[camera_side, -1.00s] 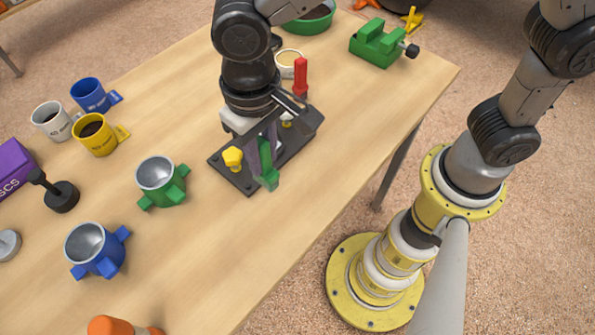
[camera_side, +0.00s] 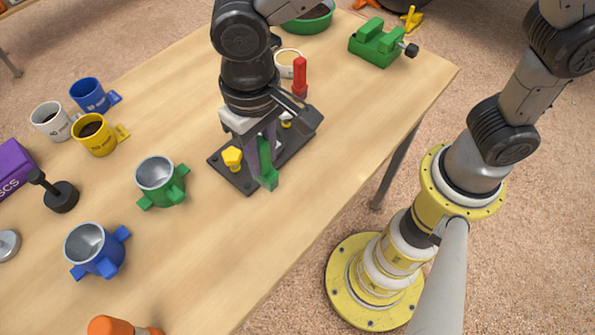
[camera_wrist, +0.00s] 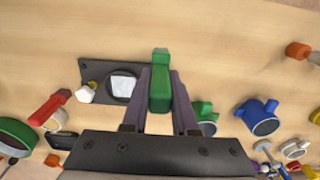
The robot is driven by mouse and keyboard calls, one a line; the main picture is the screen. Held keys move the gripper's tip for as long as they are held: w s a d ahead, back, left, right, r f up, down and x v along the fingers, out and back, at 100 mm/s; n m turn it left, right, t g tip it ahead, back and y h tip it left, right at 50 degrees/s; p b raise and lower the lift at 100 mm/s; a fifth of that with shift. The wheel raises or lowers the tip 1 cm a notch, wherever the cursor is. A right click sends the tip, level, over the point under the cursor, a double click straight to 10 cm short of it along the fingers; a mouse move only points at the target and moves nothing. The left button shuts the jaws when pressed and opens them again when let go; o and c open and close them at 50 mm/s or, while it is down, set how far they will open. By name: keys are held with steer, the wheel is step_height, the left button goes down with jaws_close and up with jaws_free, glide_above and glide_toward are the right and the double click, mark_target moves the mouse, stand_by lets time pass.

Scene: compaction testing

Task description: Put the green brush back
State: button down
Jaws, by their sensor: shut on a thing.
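My gripper (camera_side: 264,150) is shut on the green brush (camera_side: 267,172), which hangs below the fingers above the dark base plate (camera_side: 243,182). In the wrist view the brush (camera_wrist: 160,92) lies between the two purple-grey fingers (camera_wrist: 160,88), with its end pointing away from the wrist. How far the brush is above the plate or table is hard to tell. I cannot make out a holder for the brush.
A red-handled tool (camera_side: 300,78) stands just behind the plate. A green mould (camera_side: 162,182) and a blue mould (camera_side: 96,250) stand to the left. The table right of the plate is clear.

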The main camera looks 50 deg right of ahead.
stand_by(0.3)
steer(key=s+d+r+m, duration=0.25)
steer(key=s+d, duration=0.25)
steer(key=d, duration=0.4)
steer(key=s+d+r+m, duration=0.25)
steer(key=s+d, duration=0.25)
steer(key=d, duration=0.4)
steer(key=s+d+r+m, duration=0.1)
steer(key=s+d+m, duration=0.3)
steer(key=d, duration=0.5)
steer(key=shift+w+d+f, duration=0.1)
steer(key=shift+w+f, duration=3.15)
steer(key=shift+w, duration=0.2)
steer(key=shift+w+d+f, duration=0.1)
steer(key=shift+w+f, duration=3.1)
steer(key=shift+w, duration=0.2)
